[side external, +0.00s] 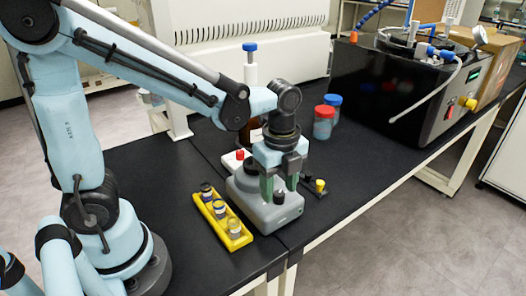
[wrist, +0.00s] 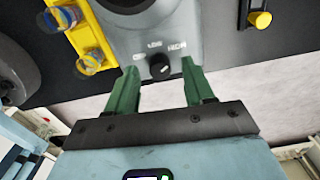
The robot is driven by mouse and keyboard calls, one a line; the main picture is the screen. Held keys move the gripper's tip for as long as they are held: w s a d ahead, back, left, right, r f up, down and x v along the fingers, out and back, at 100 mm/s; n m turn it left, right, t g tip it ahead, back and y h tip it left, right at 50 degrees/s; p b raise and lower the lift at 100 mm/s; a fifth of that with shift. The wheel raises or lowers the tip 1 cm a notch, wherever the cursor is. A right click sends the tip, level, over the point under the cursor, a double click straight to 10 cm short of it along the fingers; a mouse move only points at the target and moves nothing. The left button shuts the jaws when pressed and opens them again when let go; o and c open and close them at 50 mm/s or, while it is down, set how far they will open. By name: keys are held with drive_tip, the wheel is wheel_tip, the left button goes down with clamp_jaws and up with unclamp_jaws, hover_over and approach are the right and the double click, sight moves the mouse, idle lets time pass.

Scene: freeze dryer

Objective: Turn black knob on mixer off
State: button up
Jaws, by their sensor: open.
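The mixer (side external: 262,203) is a grey rounded unit on the black bench, and its front panel (wrist: 138,35) fills the top middle of the wrist view. Its black knob (wrist: 160,67) sits on the panel below the labels, which seem to read OFF, LOW and HIGH; the knob also shows in the side view (side external: 279,197). My gripper (wrist: 157,72) has two green fingers spread apart, one on each side of the knob, with gaps between them and it. In the side view my gripper (side external: 284,188) points down over the mixer's front. The knob's exact setting is hard to tell.
A yellow rack (side external: 236,243) with several small vials stands left of the mixer. A small yellow-topped knob (side external: 320,185) is just right of it. Red- and blue-capped containers (side external: 323,124) stand behind, and a black machine (side external: 390,95) is at the back right. The bench's front edge is close.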

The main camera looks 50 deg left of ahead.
drive_tip(key=shift+f, duration=0.5)
drive_tip(key=shift+c, duration=0.5)
clamp_jaws()
